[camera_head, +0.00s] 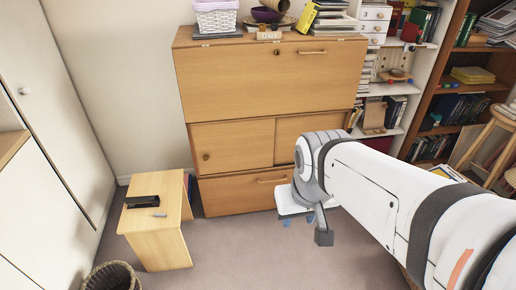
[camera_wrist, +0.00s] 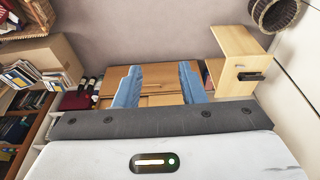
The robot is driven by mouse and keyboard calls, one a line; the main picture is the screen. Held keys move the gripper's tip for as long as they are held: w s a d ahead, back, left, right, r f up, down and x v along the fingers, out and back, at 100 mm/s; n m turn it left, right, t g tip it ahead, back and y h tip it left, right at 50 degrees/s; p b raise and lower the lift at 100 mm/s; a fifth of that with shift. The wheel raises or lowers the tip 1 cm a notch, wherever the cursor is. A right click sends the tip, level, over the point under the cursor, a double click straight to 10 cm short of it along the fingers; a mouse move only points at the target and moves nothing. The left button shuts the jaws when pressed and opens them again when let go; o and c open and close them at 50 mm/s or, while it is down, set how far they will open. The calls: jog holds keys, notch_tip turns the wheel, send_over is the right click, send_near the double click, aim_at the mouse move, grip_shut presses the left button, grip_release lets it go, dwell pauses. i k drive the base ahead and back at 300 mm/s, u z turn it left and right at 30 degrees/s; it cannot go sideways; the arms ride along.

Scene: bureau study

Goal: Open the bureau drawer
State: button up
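The light wood bureau (camera_head: 270,90) stands against the wall in the head view. Its bottom drawer (camera_head: 228,195) is shut, with a bar handle (camera_head: 272,180) near its top edge. My arm crosses from the right, and my gripper (camera_head: 298,221) hangs in front of the drawer's right part, partly hidden by the wrist. In the wrist view my gripper (camera_wrist: 160,82) has its two blue fingers wide apart, with nothing between them. The bureau (camera_wrist: 157,88) shows upside down beyond the fingers, apart from them.
A wicker basket (camera_head: 112,277) is at the lower left. Bookshelves (camera_head: 455,90) and a stool (camera_head: 505,118) are on the right. Carpet (camera_head: 235,250) in front is clear.

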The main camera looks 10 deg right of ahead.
aim_at(247, 192)
jog(key=k, duration=0.6)
jog(key=z, duration=0.5)
jog(key=i, duration=1.9)
jog(key=u, duration=0.5)
